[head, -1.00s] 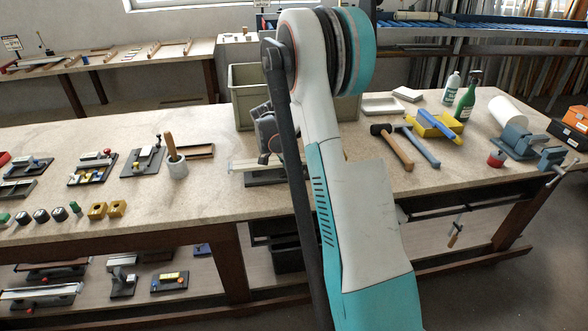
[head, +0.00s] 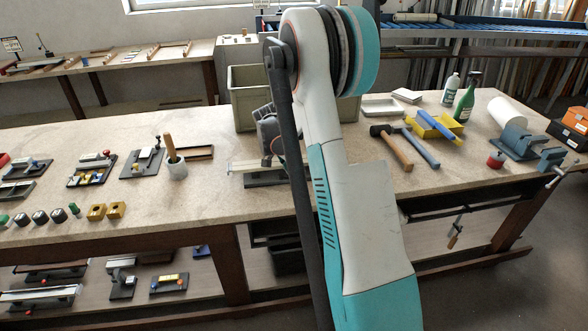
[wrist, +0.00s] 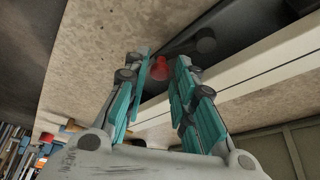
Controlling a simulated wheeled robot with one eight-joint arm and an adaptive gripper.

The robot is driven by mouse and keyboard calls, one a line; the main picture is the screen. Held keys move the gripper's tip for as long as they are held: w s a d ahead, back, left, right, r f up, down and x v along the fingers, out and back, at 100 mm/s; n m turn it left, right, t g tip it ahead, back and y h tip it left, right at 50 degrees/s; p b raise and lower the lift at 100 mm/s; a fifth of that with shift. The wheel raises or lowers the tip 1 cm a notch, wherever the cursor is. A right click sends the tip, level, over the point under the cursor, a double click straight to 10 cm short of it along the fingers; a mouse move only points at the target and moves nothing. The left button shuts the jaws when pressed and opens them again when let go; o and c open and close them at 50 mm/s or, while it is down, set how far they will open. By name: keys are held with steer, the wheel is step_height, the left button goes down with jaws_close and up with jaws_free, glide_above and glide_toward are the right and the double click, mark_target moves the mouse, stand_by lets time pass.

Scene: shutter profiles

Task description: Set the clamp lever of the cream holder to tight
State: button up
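The cream holder (head: 243,167) lies on the bench behind my arm in the head view, a pale bar on a dark base; my arm hides part of it. In the wrist view its pale bar (wrist: 255,78) runs diagonally at the right, beside the dark base (wrist: 225,28). A red knob (wrist: 158,69), apparently the clamp lever's end, shows between the fingers of my gripper (wrist: 165,66). The fingers are apart, one on each side of the knob; I cannot tell whether they touch it. The rest of the lever is not clear.
A grey-green bin (head: 243,98) stands behind the holder. Bare bench lies in front of the cup.

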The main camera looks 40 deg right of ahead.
steer(key=v, duration=1.2)
steer(key=shift+o, duration=0.3)
